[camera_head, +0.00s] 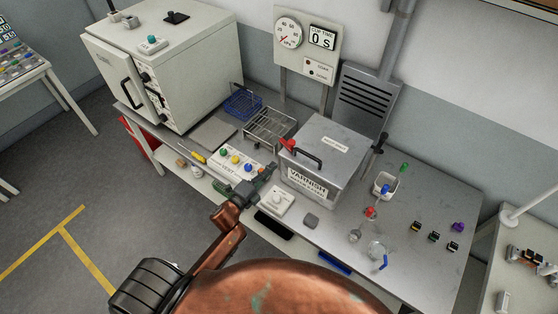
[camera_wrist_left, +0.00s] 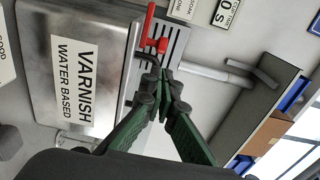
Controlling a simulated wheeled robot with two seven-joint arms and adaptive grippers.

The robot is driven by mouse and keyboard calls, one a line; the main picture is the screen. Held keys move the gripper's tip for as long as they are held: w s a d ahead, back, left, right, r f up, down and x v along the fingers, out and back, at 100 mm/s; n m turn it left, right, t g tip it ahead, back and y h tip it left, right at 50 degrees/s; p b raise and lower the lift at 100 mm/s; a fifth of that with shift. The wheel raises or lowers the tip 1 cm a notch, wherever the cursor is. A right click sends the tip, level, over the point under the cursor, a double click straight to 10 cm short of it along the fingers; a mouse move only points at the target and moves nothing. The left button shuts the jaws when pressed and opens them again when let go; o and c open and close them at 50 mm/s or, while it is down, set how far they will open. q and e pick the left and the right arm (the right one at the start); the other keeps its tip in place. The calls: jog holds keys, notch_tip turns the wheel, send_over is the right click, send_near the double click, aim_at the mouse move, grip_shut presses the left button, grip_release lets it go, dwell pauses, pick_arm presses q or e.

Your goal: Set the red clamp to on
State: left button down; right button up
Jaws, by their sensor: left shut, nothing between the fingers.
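The red clamp (camera_head: 289,143) is at the upper left edge of the grey varnish tank (camera_head: 326,187), by a black bar across the lid. In the left wrist view, the clamp's red lever (camera_wrist_left: 147,24) and a small red block stand above the tank's edge. My left gripper (camera_head: 268,169) is in front of the tank's left side, below the clamp in the head view. In the wrist view its fingertips (camera_wrist_left: 163,76) are together and empty, just below the red parts; contact is not clear. The clamp's setting cannot be read. My right gripper is not in view.
A button panel (camera_head: 235,164) and a white switch box (camera_head: 278,201) lie close to my left gripper. A wire basket (camera_head: 269,126) stands behind. Cups and small connectors (camera_head: 434,236) are on the right of the bench. A cabinet (camera_head: 168,65) stands at left.

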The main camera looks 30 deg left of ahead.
pick_arm(q)
jog(key=d+v, duration=0.1)
jog(key=v, duration=0.2)
jog(key=y+b, duration=0.1)
send_near(289, 145)
jog(key=shift+n, duration=0.3)
jog(key=w, duration=0.3)
jog(key=w+d, duration=0.1)
jog(key=w, duration=0.2)
jog(key=shift+w+d+f, duration=0.1)
jog(key=shift+w+d, duration=0.05)
jog(key=shift+w, duration=0.25)
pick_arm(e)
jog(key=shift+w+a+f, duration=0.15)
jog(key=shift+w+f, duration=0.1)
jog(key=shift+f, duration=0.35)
